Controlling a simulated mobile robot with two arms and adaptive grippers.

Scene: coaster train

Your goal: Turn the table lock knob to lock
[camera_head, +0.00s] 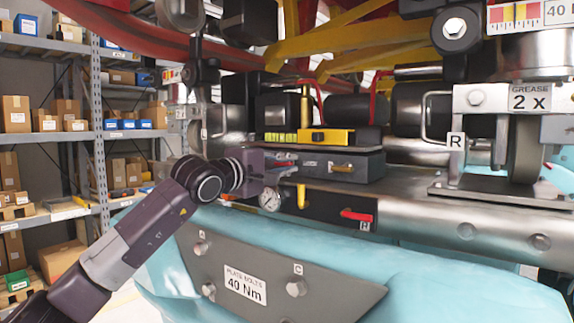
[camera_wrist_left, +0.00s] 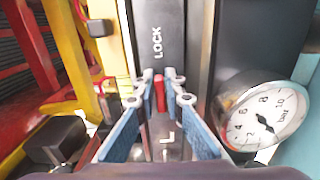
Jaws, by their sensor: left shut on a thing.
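The lock knob (camera_wrist_left: 160,93) shows in the left wrist view as a narrow red piece between the fingertips, below the white word LOCK on a dark plate (camera_wrist_left: 158,40). My left gripper (camera_wrist_left: 161,83) has its blue fingers closed in on both sides of the red knob. The knob is hard to make out there behind the fingers. My right gripper is not in view.
A round pressure gauge (camera_wrist_left: 262,115) is close to the right of the fingers in the wrist view; it also shows in the head view (camera_head: 271,199). Shelves (camera_head: 97,130) are at left.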

